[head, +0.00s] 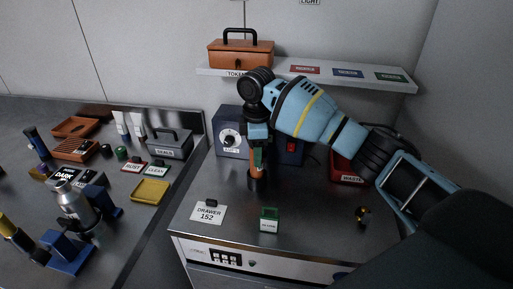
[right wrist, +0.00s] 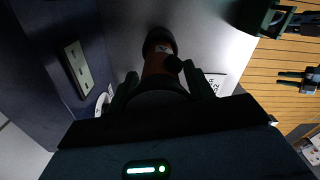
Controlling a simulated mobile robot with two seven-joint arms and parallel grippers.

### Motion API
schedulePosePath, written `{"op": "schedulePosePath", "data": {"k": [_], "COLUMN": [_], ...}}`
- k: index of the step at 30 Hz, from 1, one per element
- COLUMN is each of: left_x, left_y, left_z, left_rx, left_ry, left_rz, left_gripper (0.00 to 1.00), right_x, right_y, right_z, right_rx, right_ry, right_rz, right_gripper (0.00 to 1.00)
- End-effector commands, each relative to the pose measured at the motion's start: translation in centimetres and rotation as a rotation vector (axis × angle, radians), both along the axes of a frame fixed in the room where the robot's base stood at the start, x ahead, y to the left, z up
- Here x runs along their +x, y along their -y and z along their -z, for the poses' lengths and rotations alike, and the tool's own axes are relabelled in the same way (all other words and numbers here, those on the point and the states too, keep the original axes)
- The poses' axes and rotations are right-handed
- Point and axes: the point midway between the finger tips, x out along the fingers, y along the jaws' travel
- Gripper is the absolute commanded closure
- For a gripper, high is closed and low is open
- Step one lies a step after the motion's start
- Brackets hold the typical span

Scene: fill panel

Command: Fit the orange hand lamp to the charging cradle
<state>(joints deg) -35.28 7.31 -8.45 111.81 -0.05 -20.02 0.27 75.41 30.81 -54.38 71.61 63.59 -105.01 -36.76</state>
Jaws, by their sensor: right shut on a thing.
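The orange hand lamp (head: 257,158) stands roughly upright in my right gripper (head: 258,140), over the metal bench top by the blue boxes. Its dark lower end (head: 257,182) is at or just above the bench; I cannot tell if it touches. In the right wrist view the lamp's orange body (right wrist: 160,64) runs between the two dark fingers of my right gripper (right wrist: 160,86), which is shut on it. I cannot make out for certain which thing is the charging cradle. My left gripper is not in view.
A blue box with a dial (head: 230,130) and one with a red switch (head: 290,148) stand behind. The left table is crowded.

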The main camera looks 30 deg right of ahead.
Motion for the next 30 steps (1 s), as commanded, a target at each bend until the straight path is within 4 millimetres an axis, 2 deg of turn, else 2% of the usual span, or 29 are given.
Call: {"op": "schedulePosePath", "data": {"k": [27, 28, 30], "left_x": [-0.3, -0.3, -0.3], "left_y": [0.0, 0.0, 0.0], "left_z": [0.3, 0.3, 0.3], "left_rx": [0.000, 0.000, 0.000], "left_ry": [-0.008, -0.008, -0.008], "left_rz": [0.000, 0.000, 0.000], "left_gripper": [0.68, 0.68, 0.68], "right_x": [0.0, 0.0, 0.0], "right_y": [0.0, 0.0, 0.0], "right_z": [1.9, 1.8, 1.8], "right_rx": [0.001, 0.001, 0.001], "right_ry": [0.002, 0.003, 0.003], "right_rz": [0.000, 0.000, 0.000], "right_gripper": [0.79, 0.45, 0.36]}}
